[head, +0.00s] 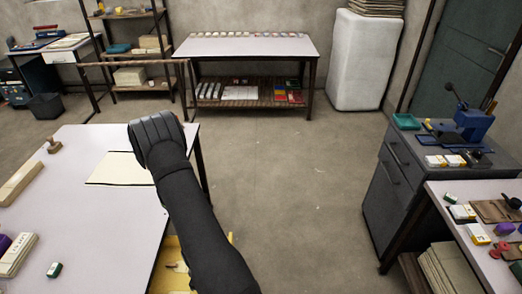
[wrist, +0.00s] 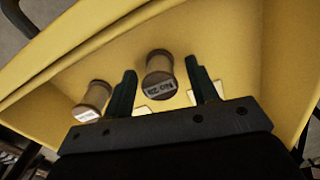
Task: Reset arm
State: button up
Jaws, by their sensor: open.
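My gripper (wrist: 160,70) is open in the wrist view, its two dark fingers spread over a yellow bin (wrist: 60,45). A brown cylinder with a pale printed label (wrist: 158,82) shows between the fingers; I cannot tell how far below them it is. A second such cylinder (wrist: 93,95) lies left of the left finger. In the head view my black arm reaches over the table at left and hides the gripper. Part of the yellow bin (head: 172,267) shows low beside the arm. A flat cream sheet (head: 118,168) lies on the left table, partly behind my arm.
The left table (head: 110,220) holds a wooden block (head: 20,182), a wooden-handled stamp (head: 53,145) and small boxes. A grey cabinet (head: 390,200) and a loaded table stand at right. A long table (head: 245,47) stands at the back. The middle floor is clear.

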jog(key=shift+f, duration=0.55)
jog(key=shift+r, duration=0.2)
